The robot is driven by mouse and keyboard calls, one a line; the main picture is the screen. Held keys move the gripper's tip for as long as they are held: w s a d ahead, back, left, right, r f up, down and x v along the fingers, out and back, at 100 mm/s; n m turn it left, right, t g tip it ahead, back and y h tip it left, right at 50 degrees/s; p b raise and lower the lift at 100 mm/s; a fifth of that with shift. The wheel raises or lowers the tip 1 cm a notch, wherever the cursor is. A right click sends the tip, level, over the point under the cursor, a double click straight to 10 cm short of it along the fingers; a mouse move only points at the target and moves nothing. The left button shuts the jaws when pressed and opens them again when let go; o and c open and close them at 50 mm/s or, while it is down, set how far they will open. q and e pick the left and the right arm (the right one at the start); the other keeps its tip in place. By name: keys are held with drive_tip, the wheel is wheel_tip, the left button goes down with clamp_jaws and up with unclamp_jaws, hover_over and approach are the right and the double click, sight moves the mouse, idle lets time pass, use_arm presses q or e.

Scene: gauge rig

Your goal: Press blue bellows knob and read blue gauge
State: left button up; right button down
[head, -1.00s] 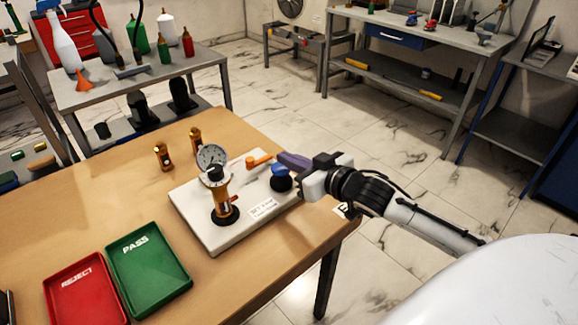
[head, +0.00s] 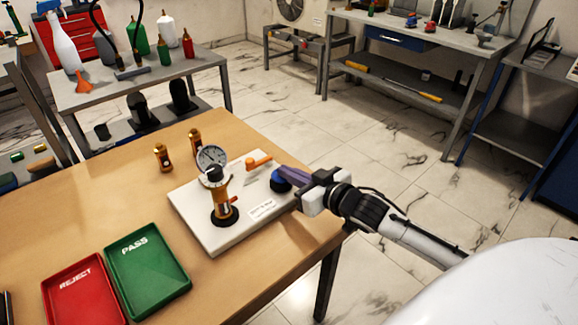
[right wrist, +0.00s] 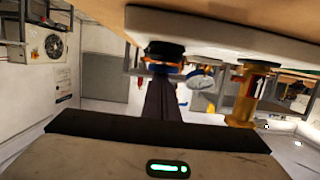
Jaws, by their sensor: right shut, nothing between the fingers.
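The blue bellows knob (head: 280,182) stands on the right part of the white rig plate (head: 208,237). My right gripper (head: 287,175) is shut and empty, with its fingertips at the top of the knob and partly covering it. In the right wrist view, which shows the rig upside down, the shut fingers (right wrist: 160,105) reach to the blue cap (right wrist: 158,67) by the black bellows (right wrist: 165,50). My left gripper is not in view.
Two brass fittings (head: 162,157) stand behind the rig. A green PASS tray (head: 148,275) and a red REJECT tray (head: 84,291) lie at the front left. The tabletop (head: 110,205) is clear between.

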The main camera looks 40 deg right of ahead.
drive_tip(key=shift+s+f, duration=0.1)
drive_tip(key=shift+f, duration=0.15)
drive_tip(key=shift+r+p, duration=0.2)
drive_tip(key=shift+p, duration=0.1)
wheel_tip(320, 180, up, 5)
drive_tip(key=p, duration=0.5)
drive_tip(key=a+v, duration=0.1)
drive_tip(key=v, duration=0.8)
drive_tip(key=shift+s+d+f+b, duration=0.3)
drive_tip(key=shift+s+d, duration=0.1)
drive_tip(key=shift+d, duration=0.1)
